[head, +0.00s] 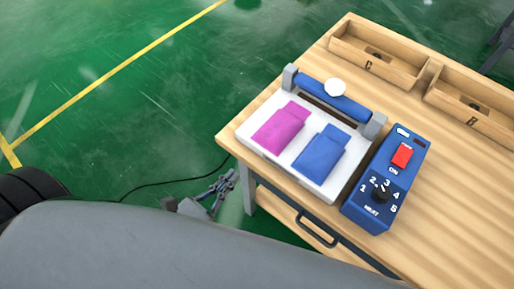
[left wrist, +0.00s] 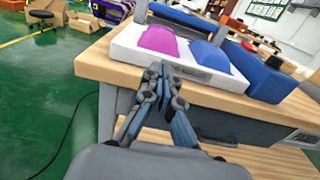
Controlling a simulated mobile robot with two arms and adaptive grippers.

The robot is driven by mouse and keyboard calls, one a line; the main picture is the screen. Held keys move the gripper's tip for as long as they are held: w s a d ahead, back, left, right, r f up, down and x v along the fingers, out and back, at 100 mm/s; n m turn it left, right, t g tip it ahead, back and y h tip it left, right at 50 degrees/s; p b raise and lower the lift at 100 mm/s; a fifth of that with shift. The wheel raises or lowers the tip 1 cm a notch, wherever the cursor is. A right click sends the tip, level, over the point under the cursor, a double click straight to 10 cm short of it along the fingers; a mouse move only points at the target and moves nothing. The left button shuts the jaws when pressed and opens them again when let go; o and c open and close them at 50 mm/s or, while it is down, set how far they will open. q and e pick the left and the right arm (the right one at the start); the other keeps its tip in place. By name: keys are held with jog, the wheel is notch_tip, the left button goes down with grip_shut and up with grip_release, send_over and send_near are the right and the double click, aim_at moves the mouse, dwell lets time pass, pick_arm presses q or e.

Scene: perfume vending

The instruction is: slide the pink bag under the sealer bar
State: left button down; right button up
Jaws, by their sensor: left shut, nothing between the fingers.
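The pink bag (head: 278,127) lies flat on the white sealer bed (head: 255,149), left of a blue bag (head: 318,153). Its far end is close to the blue sealer bar (head: 350,107), which has a white knob (head: 335,87). The pink bag (left wrist: 158,41) also shows in the left wrist view, beyond my fingers. My left gripper (head: 222,186) is shut and empty, off the table's front left side and apart from the bag. The left wrist view shows its fingers (left wrist: 160,72) together in front of the bed. My right gripper is not in view.
A blue control box (head: 371,205) with a red switch (head: 402,155) and a dial stands right of the sealer. Wooden trays marked C (head: 368,66) and B (head: 472,122) sit at the back of the table. A drawer handle (head: 317,231) sticks out at the front.

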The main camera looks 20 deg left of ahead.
aim_at(265, 143)
pick_arm(q)
jog(key=p+x, duration=0.2)
jog(key=x, duration=0.8)
jog(key=shift+p, duration=0.4)
jog(key=shift+d, duration=0.1)
jog(key=shift+w, duration=0.1)
jog(key=x, duration=0.6)
